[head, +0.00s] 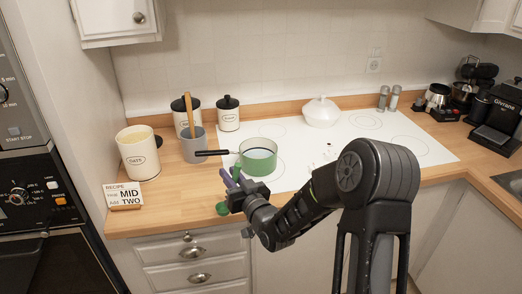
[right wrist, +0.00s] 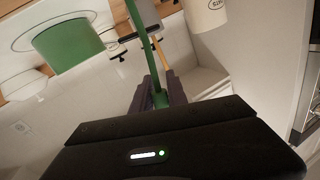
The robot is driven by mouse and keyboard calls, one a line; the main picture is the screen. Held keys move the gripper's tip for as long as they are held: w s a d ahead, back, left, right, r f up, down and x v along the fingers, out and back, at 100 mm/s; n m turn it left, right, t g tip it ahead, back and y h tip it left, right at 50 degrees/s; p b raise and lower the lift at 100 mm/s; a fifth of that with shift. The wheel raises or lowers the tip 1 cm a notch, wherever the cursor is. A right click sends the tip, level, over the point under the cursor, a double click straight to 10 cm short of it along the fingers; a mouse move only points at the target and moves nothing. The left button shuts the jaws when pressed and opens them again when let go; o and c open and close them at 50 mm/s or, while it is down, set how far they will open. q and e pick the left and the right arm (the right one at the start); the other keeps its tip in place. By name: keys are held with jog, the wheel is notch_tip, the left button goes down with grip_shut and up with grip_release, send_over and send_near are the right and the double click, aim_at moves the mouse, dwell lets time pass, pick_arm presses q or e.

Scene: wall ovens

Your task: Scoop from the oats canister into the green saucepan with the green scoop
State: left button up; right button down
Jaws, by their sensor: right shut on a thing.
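The oats canister (head: 141,165), cream with an OATS label, stands open at the counter's left, pale contents near its rim. The green saucepan (head: 258,163) sits on the white cooktop's left part, its dark handle pointing left; it also shows in the right wrist view (right wrist: 70,45). My right gripper (head: 231,181) is in front of the saucepan, shut on the green scoop (head: 222,208). The scoop's long green handle runs up between the fingers in the right wrist view (right wrist: 140,48). Whether the scoop holds anything cannot be told. My left gripper is not in view.
A grey crock (head: 194,148) with a wooden utensil stands between canister and saucepan. Black-lidded canisters (head: 228,115) stand behind it. A recipe card (head: 124,195) is at the front left. A white lidded dish (head: 321,112) and shakers (head: 389,98) stand at the back.

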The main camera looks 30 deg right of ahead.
jog(key=s+a+f+b, duration=0.2)
jog(key=a+f, duration=0.4)
jog(key=a, duration=0.5)
jog(key=shift+f, duration=0.35)
jog(key=shift+s+a, duration=0.1)
jog(key=shift+s, duration=0.05)
